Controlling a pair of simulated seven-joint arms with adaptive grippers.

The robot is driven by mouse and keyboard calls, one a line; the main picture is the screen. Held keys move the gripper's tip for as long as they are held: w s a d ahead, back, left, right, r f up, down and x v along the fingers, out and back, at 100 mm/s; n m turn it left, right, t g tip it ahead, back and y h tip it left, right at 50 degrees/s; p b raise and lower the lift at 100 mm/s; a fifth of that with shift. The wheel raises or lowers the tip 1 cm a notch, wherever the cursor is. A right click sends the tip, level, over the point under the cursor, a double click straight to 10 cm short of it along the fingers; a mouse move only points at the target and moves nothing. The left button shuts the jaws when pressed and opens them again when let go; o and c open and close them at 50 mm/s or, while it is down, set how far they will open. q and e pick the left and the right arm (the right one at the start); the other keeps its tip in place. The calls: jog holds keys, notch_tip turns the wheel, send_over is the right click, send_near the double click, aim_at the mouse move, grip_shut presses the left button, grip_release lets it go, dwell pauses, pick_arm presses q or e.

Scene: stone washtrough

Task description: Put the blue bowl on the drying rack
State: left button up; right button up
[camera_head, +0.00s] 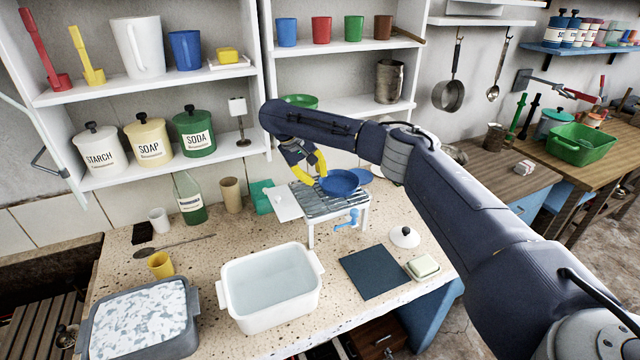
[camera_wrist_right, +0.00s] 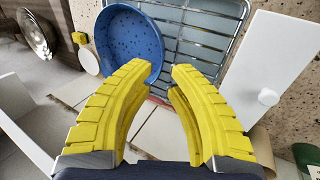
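The blue bowl (camera_head: 341,183) sits on the right part of the drying rack (camera_head: 313,203), a wire grid on a white stand. In the right wrist view the bowl (camera_wrist_right: 128,42) overlaps the left side of the rack's wires (camera_wrist_right: 200,45); whether it rests fully on them I cannot tell. My right gripper (camera_head: 317,172) is just behind and left of the bowl. Its yellow fingers (camera_wrist_right: 148,80) are spread apart with nothing between them, and the left fingertip overlaps the bowl's rim in that view. My left gripper is not in view.
A white panel (camera_head: 284,203) adjoins the rack's left side. A white basin (camera_head: 268,287), dark mat (camera_head: 373,271), soap dish (camera_head: 422,268) and white lid (camera_head: 404,237) occupy the counter. Shelves with canisters (camera_head: 147,139) rise behind.

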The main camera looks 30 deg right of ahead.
jog(key=v, duration=0.6)
jog(key=shift+r, duration=0.25)
jog(key=shift+a, duration=0.15)
